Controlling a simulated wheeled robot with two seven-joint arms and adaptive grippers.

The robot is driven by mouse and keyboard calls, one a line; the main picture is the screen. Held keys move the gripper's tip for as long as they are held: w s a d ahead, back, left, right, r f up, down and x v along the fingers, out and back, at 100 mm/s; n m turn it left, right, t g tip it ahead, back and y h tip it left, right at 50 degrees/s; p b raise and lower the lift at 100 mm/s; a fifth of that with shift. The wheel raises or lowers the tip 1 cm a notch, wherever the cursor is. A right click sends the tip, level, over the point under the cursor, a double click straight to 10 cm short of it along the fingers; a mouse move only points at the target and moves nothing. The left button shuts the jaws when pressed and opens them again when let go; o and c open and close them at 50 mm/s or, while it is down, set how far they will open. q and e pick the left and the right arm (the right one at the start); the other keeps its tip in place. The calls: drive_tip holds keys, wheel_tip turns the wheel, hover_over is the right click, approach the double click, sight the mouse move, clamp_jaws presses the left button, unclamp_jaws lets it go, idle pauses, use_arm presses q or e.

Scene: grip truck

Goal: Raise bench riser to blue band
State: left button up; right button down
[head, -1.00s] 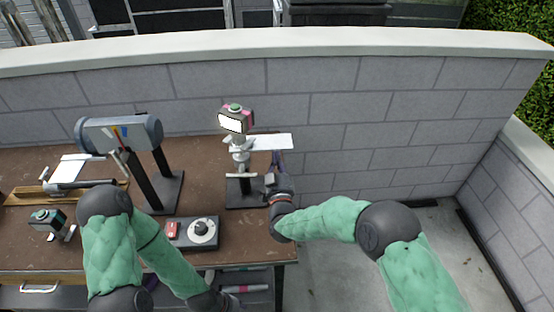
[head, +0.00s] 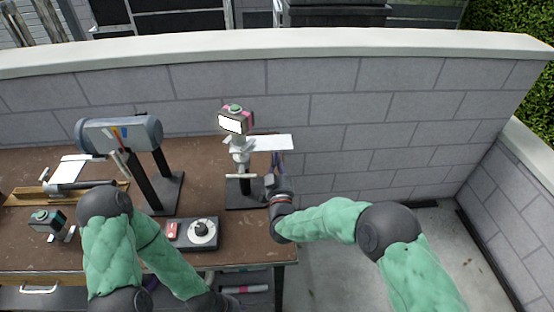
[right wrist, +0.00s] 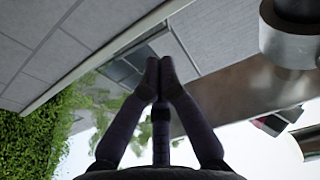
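The bench riser is a grey post (head: 240,160) on a black base (head: 243,194). It has a crossbar low on the post, a white plate (head: 270,142) reaching right, and a small camera-like device (head: 236,120) on top. My right gripper (head: 277,158) is upright just right of the post, close to the plate. In the right wrist view its purple fingers (right wrist: 158,62) meet at the tips, with nothing visible between them. A grey cylindrical part (right wrist: 300,40) lies up and right of them, apart. I cannot make out a blue band on the post.
A grey drum with coloured stripes (head: 118,134) stands on black legs to the left. A block wall (head: 390,110) runs behind.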

sight(277, 148)
drive_tip(key=shift+r+p, duration=1.35)
drive_tip(key=shift+r, duration=1)
idle(0.4)
